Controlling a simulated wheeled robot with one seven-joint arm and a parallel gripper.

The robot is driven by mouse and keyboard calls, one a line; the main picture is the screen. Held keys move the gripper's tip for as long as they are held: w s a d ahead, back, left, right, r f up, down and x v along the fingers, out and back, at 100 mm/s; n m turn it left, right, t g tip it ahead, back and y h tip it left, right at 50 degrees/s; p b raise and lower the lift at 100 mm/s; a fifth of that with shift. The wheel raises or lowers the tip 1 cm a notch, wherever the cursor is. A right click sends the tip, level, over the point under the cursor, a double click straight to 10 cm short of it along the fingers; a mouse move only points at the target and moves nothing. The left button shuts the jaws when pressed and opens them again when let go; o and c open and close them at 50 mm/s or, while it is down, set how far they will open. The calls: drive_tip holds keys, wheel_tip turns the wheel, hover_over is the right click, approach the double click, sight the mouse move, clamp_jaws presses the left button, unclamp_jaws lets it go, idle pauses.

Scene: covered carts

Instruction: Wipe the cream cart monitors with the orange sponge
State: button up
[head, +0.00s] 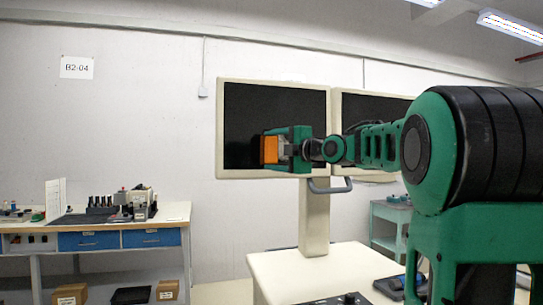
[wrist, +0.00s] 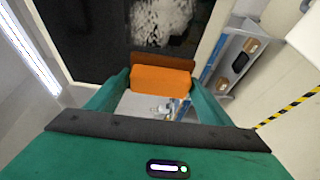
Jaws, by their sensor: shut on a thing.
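My gripper (head: 284,148) is shut on the orange sponge (head: 270,149) in front of the left monitor of the cream cart. The sponge also shows between the fingers in the wrist view (wrist: 161,79). The left monitor (head: 245,112) has a cream frame and a dark screen. In the wrist view its screen (wrist: 85,45) has a pale, mottled patch (wrist: 163,20) just beyond the sponge. I cannot tell whether the sponge touches the screen. The right monitor (head: 368,108) stands beside it, partly hidden by my arm. Both stand above the cream cart (head: 300,272).
A workbench (head: 185,212) with blue drawers, bottles and small devices stands at the left, with boxes below. A green cart (head: 385,212) stands behind at the right. A grey handle (head: 333,188) juts out below the monitors. Floor shows between bench and cream cart.

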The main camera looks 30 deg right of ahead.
drive_tip(key=shift+w+d, duration=0.2)
drive_tip(key=shift+w, duration=0.55)
drive_tip(key=shift+w+d, duration=0.25)
drive_tip(key=shift+w, duration=0.5)
drive_tip(key=shift+w+d, duration=0.2)
drive_tip(key=shift+w, duration=0.55)
drive_tip(key=shift+w+d, duration=0.15)
drive_tip(key=shift+w, duration=0.35)
drive_tip(key=shift+w+d, duration=0.15)
drive_tip(key=shift+w, duration=0.35)
drive_tip(key=shift+s+d, duration=1.8)
drive_tip(key=shift+d, duration=4.8)
drive_tip(key=shift+w+a+r, duration=0.75)
drive_tip(key=shift+w+a, duration=1.25)
drive_tip(key=shift+a, duration=4.6)
drive_tip(key=shift+s+d+r, duration=0.15)
drive_tip(key=shift+d+r, duration=0.1)
drive_tip(key=shift+d, duration=0.35)
drive_tip(key=shift+s+d+r, duration=0.15)
drive_tip(key=shift+d+r, duration=0.1)
drive_tip(key=shift+d, duration=0.35)
drive_tip(key=shift+s+d+r, duration=0.15)
drive_tip(key=shift+d+r, duration=0.1)
drive_tip(key=shift+d, duration=0.35)
